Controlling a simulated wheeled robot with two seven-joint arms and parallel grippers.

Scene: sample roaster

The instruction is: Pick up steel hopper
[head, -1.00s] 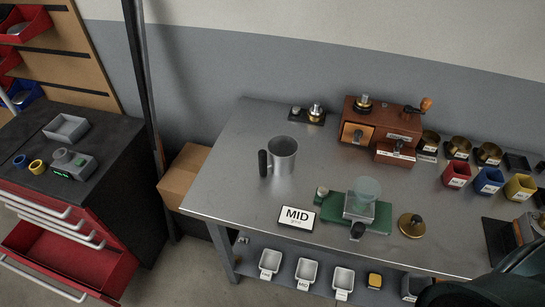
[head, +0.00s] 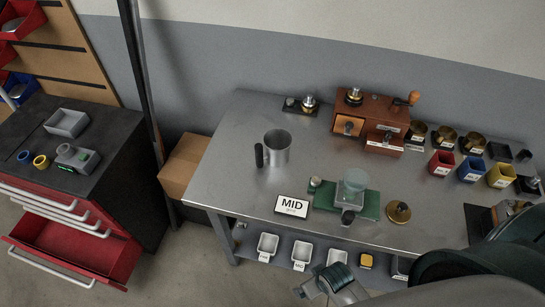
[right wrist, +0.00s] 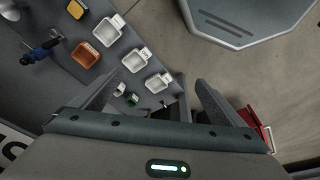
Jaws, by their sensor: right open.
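The steel hopper (head: 278,150) is a shiny open-topped cylinder with a black upright handle on its left side. It stands upright on the left part of the steel table (head: 235,130) in the head view. My right gripper (right wrist: 160,85) is open and empty in the right wrist view, its two fingers spread and pointing away from the camera. In the head view, my right arm's end shows at the bottom, low in front of the table's front edge and well apart from the hopper. The hopper is not in the right wrist view. My left gripper is not in view.
A wooden grinder (head: 370,120) stands behind. White trays (head: 268,244) sit on the lower shelf. The table around the hopper is clear.

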